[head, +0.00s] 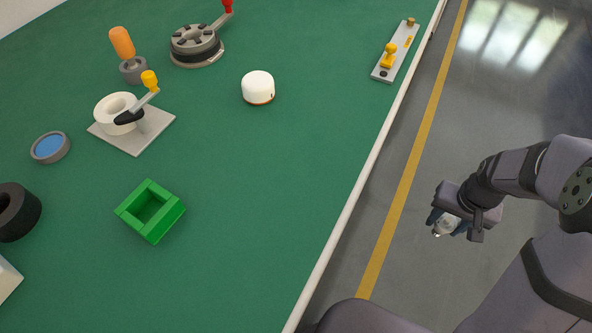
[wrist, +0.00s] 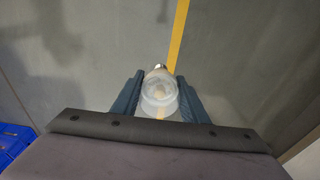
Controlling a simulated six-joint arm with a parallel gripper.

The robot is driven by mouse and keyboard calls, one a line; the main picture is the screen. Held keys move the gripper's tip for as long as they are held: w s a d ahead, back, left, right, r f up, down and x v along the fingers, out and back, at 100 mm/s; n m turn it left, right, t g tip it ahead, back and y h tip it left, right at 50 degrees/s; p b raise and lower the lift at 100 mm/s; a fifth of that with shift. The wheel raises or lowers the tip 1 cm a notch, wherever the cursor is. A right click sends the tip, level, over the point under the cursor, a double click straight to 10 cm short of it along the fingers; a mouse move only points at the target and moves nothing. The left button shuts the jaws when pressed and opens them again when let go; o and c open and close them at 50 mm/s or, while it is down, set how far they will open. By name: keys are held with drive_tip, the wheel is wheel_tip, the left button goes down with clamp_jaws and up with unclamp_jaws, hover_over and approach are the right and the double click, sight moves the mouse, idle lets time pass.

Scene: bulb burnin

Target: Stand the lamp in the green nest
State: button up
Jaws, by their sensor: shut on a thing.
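The green nest (head: 166,222) is a square open-topped box on the green table, left of centre in the head view. Its inside looks empty. The lamp (head: 447,225) is a pale, clear bulb held in my gripper (head: 449,222), off the table's right side and over the floor. In the wrist view the lamp (wrist: 159,92) sits between the two blue fingers of my gripper (wrist: 159,95), which are shut on it. Its metal end points away from the wrist camera. My gripper is far to the right of the nest.
On the table (head: 260,200) stand a white round device (head: 258,87), a crank plate (head: 155,132), an orange-handled tool (head: 122,42), a grey reel (head: 196,44), a blue-topped dish (head: 50,147) and a black ring (head: 30,222). The table between nest and right edge is clear. A blue crate (wrist: 14,142) shows in the wrist view.

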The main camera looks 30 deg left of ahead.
drive_tip(key=w+a+r+p, duration=0.2)
drive_tip(key=w+r+p, duration=0.3)
drive_tip(key=r, duration=0.6)
drive_tip(key=w+a+r+p, duration=0.1)
drive_tip(key=w+r+p, duration=0.3)
drive_tip(key=r+p, duration=0.45)
drive_tip(key=w+a+r+p, duration=0.2)
drive_tip(key=w+r+p, duration=0.2)
drive_tip(key=r, duration=0.9)
drive_tip(key=a+r+n+p, duration=0.2)
drive_tip(key=a+r+p, duration=0.75)
drive_tip(key=r, duration=0.25)
drive_tip(key=s+a+r+n+y+p, duration=0.1)
drive_tip(key=s+a+n+p, duration=0.95)
drive_tip(key=s+a, duration=1.2)
drive_tip(key=s+a+n+p, duration=0.2)
drive_tip(key=s+p, duration=0.5)
drive_tip(key=s, duration=0.6)
drive_tip(key=s+a+r+n+g+p, duration=0.1)
drive_tip(key=s+p, duration=0.6)
drive_tip(key=s, duration=0.7)
drive_tip(key=shift+a+r+n, duration=0.25)
drive_tip(key=shift+a+n, duration=0.25)
drive_tip(key=shift+n, duration=0.75)
drive_tip(key=shift+w+f, duration=0.1)
drive_tip(key=shift+f, duration=0.05)
drive_tip(key=shift+f+b, duration=2.4)
drive_tip(key=shift+f, duration=0.45)
